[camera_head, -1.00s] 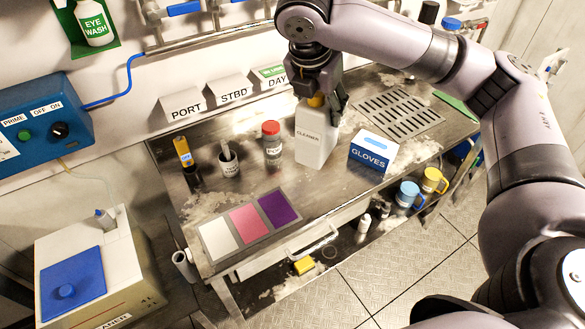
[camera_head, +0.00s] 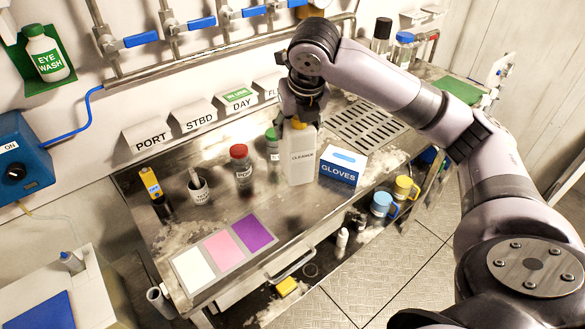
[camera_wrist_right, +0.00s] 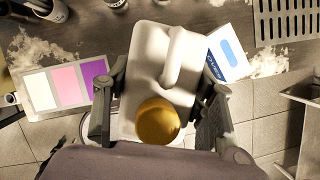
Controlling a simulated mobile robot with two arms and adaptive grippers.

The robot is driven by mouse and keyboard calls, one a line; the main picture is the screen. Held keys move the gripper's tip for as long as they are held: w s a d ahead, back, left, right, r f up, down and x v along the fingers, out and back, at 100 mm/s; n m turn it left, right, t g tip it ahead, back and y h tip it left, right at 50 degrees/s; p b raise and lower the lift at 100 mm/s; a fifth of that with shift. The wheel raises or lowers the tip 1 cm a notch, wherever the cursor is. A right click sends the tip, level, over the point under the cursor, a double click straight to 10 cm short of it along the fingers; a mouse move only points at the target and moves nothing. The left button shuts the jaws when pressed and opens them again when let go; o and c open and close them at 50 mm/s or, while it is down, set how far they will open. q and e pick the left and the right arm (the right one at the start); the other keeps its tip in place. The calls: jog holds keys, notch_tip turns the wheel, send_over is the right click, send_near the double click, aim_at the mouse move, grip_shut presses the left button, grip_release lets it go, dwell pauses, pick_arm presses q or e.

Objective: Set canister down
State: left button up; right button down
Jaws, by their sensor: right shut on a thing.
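The right wrist view shows the canister (camera_wrist_right: 160,65) between the two fingers (camera_wrist_right: 160,108), with the yellow cap (camera_wrist_right: 158,120) nearest the camera. My left gripper is not in view.
A green-capped bottle (camera_head: 272,143) stands just behind the canister. A cup (camera_head: 198,189) and a yellow meter (camera_head: 151,184) stand farther left. White, pink and purple swatches (camera_head: 223,247) lie at the front. A slotted drain (camera_head: 365,125) is behind right.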

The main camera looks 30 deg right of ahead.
aim_at(303, 142)
notch_tip(303, 142, down, 12)
jog(key=shift+r, duration=0.2)
dwell(0.4)
jog(key=c, duration=0.7)
grip_release()
jog(key=shift+a+f, duration=0.1)
jog(key=v, duration=1.2)
jog(key=shift+s, duration=0.1)
